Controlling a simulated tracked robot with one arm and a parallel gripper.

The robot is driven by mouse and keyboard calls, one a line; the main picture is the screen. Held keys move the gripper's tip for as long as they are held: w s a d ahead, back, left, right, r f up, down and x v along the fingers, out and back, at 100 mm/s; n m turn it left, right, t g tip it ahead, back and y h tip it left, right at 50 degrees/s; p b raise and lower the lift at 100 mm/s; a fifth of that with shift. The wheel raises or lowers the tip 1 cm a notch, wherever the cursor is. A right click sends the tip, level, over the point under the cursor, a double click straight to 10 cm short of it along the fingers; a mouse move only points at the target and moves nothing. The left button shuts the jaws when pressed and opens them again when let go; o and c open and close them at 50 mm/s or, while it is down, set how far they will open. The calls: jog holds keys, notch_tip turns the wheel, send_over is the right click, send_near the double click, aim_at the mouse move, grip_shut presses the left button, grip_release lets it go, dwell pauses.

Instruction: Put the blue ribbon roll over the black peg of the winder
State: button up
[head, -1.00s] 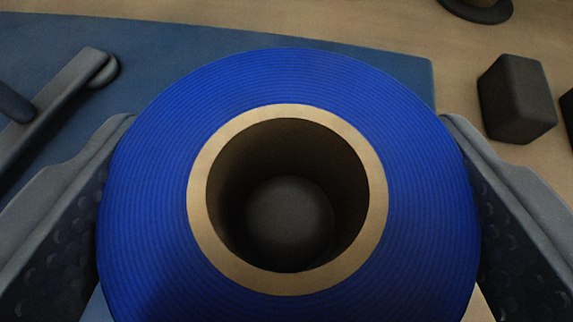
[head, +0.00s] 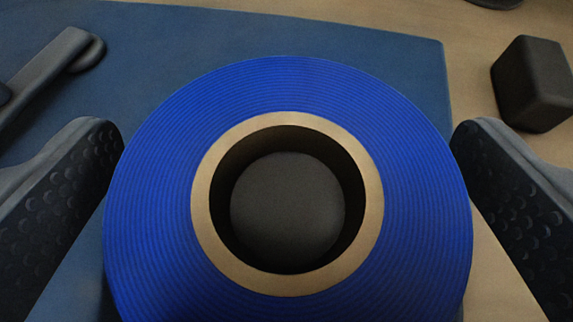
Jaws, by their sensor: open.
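The blue ribbon roll (head: 412,190) lies flat in the middle of the head view, with a tan cardboard core (head: 205,205). The black peg (head: 287,210) shows inside the core, its round top visible through the hole with a dark gap around it. The roll is around the peg. My gripper (head: 287,150) is open, with one dark studded finger on each side of the roll. The fingers stand slightly apart from the roll's upper sides. The roll's lower edge is cut off by the frame, and what it rests on beneath is hidden.
A blue mat (head: 250,30) spreads behind and left of the roll. A grey lever-like bar (head: 45,75) with a rounded end is at upper left. A black block (head: 533,85) stands on the tan table (head: 465,85) at right. A dark object is cut off at top right.

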jog(key=p+v, duration=0.1)
jog(key=v, duration=1.2)
jog(key=shift+s+r, duration=0.2)
jog(key=shift+s, duration=0.1)
notch_tip(320, 180, up, 14)
jog(key=w+a, duration=0.2)
jog(key=s+a+r+t, duration=0.1)
jog(key=s+a+r, duration=0.3)
jog(key=r, duration=0.6)
jog(key=s+a+r, duration=0.4)
jog(key=a+r, duration=0.3)
jog(key=r, duration=0.2)
jog(key=s+a+r+n+t+y, duration=0.1)
jog(key=s+a+r, duration=0.3)
jog(key=r, duration=0.6)
jog(key=shift+a+r+t, duration=0.3)
jog(key=shift+a, duration=0.75)
jog(key=shift+w, duration=0.1)
